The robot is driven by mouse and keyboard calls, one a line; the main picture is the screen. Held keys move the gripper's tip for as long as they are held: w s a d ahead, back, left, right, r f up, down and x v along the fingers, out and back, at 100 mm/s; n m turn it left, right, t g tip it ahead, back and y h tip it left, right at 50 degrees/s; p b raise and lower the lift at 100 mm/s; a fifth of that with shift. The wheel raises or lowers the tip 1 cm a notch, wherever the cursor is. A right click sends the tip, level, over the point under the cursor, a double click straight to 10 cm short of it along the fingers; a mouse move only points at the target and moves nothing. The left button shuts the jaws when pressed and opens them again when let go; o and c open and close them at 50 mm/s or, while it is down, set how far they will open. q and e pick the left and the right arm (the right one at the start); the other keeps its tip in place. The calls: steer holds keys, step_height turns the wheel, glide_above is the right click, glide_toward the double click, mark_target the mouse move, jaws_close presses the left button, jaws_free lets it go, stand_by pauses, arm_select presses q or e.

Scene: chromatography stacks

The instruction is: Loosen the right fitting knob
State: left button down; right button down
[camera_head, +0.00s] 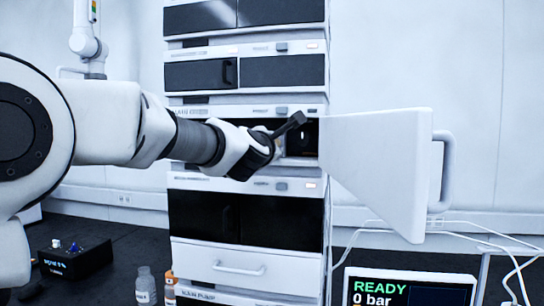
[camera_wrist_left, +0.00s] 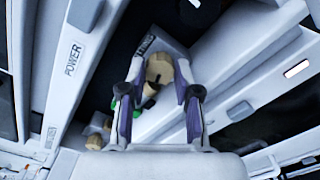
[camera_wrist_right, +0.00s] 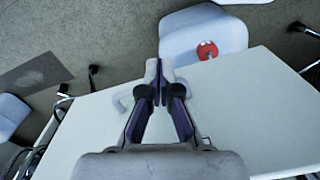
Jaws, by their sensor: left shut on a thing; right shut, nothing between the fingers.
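My left gripper (camera_head: 288,132) reaches into the open compartment (camera_head: 301,138) of the instrument stack in the head view. In the left wrist view its fingers (camera_wrist_left: 160,85) are shut on a tan fitting knob (camera_wrist_left: 158,70), one finger on each side. A second tan knob (camera_wrist_left: 95,141) shows lower left of it, partly hidden by the left finger, with small green parts (camera_wrist_left: 115,104) nearby. In the head view the knobs are hidden by my arm and gripper. My right gripper (camera_wrist_right: 160,72) is shut and empty over a white table; the head view does not show it.
The white compartment door (camera_head: 375,165) stands wide open to the right, its handle (camera_head: 447,170) outward. A monitor (camera_head: 408,290) at the lower right reads READY, 0 bar. Bottles (camera_head: 146,285) and a black box (camera_head: 75,259) are at lower left. A white table (camera_wrist_right: 260,115) lies below my right gripper.

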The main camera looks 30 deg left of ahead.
arm_select(q)
steer(key=shift+f+n+b, duration=0.1)
steer(key=shift+n+b, duration=0.25)
steer(key=shift+n, duration=0.25)
steer(key=c, duration=0.8)
jaws_free()
